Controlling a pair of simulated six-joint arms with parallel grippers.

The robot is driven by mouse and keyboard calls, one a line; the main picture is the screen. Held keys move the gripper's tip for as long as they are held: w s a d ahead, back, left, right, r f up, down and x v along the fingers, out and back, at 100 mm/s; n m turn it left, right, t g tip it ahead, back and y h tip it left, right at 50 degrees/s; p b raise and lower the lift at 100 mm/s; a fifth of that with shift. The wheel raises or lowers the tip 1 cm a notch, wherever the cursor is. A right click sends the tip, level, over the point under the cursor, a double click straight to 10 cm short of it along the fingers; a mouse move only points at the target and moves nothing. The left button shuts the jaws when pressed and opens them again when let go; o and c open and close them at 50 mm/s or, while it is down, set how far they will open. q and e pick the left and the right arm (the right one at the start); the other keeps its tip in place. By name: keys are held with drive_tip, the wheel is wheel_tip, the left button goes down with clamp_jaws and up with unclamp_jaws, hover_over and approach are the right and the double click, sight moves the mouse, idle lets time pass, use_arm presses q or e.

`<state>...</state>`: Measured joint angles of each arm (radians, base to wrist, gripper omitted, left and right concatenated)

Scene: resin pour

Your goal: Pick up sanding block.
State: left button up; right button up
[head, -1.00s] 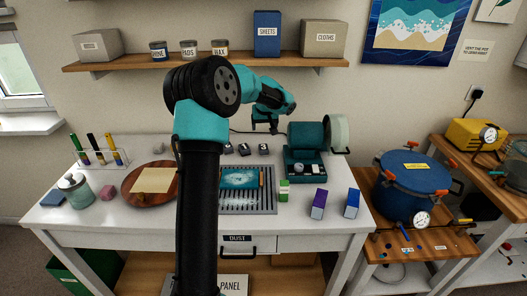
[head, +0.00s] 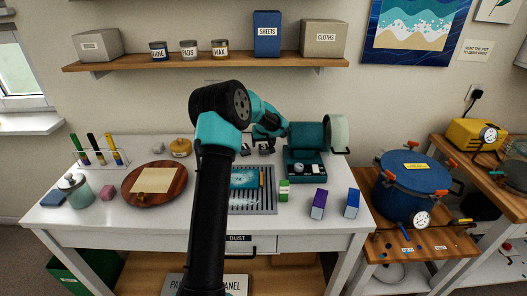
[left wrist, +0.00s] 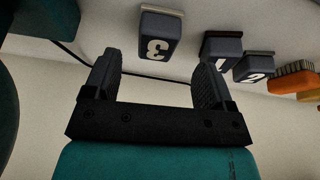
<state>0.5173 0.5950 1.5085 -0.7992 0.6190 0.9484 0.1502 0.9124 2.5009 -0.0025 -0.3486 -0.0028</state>
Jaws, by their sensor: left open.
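Small dark numbered blocks, which look like the sanding blocks, stand at the back of the white table. Two show in the head view, one at the left (head: 245,149) and one at the right (head: 264,149); my arm may hide another. In the left wrist view they are block 3 (left wrist: 157,36), block 1 (left wrist: 222,50) and block 2 (left wrist: 254,67), grey with white numerals. My left gripper (left wrist: 155,72) is open and empty, with block 3 beyond the gap between its fingers. In the head view the left gripper (head: 268,133) is low over the blocks. My right gripper is not in view.
A teal machine (head: 306,136) with an open tray stands just right of the blocks. A slotted grey panel (head: 265,201) lies in front. A shelf (head: 130,64) runs above.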

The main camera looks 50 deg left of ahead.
sight(263, 147)
use_arm(q)
drive_tip(key=shift+x, duration=2.6)
drive_tip(key=shift+w+r, duration=0.1)
drive_tip(key=shift+w, duration=0.1)
drive_tip(key=shift+c, duration=0.4)
drive_tip(key=c, duration=0.9)
drive_tip(key=shift+r, duration=0.1)
drive_tip(key=shift+c, duration=0.2)
drive_tip(key=shift+r, duration=1.75)
drive_tip(key=s+d, duration=0.3)
drive_tip(key=d, duration=0.1)
drive_tip(key=s+d, duration=0.4)
drive_tip(key=s+d+r, duration=0.1)
drive_tip(key=s+d, duration=0.2)
drive_tip(key=d, duration=0.1)
drive_tip(key=shift+s+r, duration=0.15)
drive_tip(key=shift+s, duration=0.15)
